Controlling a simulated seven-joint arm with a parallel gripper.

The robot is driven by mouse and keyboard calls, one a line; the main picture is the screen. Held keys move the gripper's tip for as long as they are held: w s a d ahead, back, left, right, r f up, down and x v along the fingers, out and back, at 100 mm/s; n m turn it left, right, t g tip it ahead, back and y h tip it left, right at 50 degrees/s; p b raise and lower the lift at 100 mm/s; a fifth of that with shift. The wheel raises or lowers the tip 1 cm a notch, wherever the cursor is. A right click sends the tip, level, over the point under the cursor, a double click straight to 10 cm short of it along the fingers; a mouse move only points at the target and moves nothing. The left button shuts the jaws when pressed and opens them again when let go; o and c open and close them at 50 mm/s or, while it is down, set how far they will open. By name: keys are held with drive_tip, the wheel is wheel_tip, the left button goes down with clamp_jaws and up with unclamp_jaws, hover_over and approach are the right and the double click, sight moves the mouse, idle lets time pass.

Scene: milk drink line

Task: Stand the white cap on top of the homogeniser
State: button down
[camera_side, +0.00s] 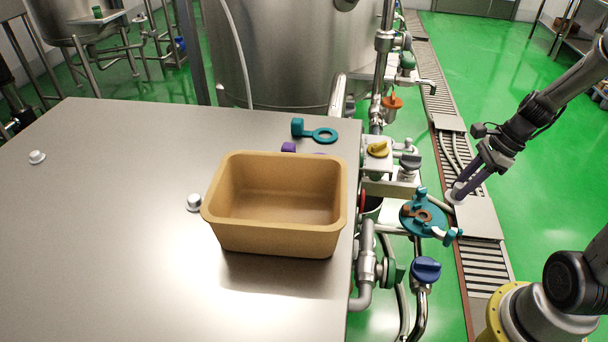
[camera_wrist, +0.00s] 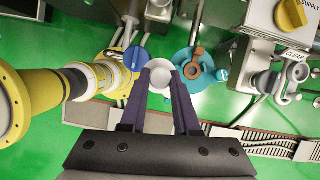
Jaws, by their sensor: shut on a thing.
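My gripper (camera_side: 460,189) reaches down at the right of the side view, above the conveyor area and clear of the table. Its two dark purple fingers are shut on a small white cap (camera_side: 456,195). In the wrist view the round white cap (camera_wrist: 160,73) sits between the fingertips. Behind it there lie a blue knob (camera_wrist: 136,58) and a teal disc (camera_wrist: 186,65) with a brown ring on it. I cannot tell for sure which of the machine parts is the homogeniser.
A tan bin (camera_side: 232,236) stands on the steel table (camera_side: 110,260). Two small pale domed pieces lie on it, one at the far left (camera_side: 37,157) and one beside the bin (camera_side: 194,202). Pipes and valves, including a yellow knob (camera_side: 377,149), crowd the table's right side.

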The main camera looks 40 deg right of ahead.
drive_tip(key=w+a+r+m, duration=0.1)
drive_tip(key=w+a+r, duration=0.4)
drive_tip(key=w+r, duration=0.3)
drive_tip(key=w+a+r+m, duration=0.2)
drive_tip(key=w+a+r, duration=0.45)
drive_tip(key=r, duration=0.35)
drive_tip(key=a+r+n, duration=0.2)
drive_tip(key=a+r, duration=0.4)
drive_tip(key=a, duration=0.4)
drive_tip(key=a+r+n, duration=0.2)
drive_tip(key=a+r, duration=0.4)
drive_tip(key=a, duration=0.4)
drive_tip(key=w+a+f, duration=0.1)
drive_tip(key=w+f, duration=0.2)
drive_tip(key=w, duration=0.1)
drive_tip(key=w+a+f, duration=0.2)
drive_tip(key=w+f, duration=0.1)
drive_tip(key=w, duration=0.1)
drive_tip(key=w+a+f, duration=0.1)
drive_tip(key=w+f, duration=0.1)
drive_tip(key=w, duration=0.2)
drive_tip(key=shift+w+a+f, duration=0.25)
drive_tip(key=shift+a+f, duration=0.05)
drive_tip(key=shift+f, duration=0.1)
drive_tip(key=shift+w+a+f, duration=0.1)
drive_tip(key=shift+w+f, duration=0.1)
drive_tip(key=shift+f, duration=0.8)
drive_tip(key=shift+w+f, duration=0.15)
drive_tip(key=shift+f, duration=0.8)
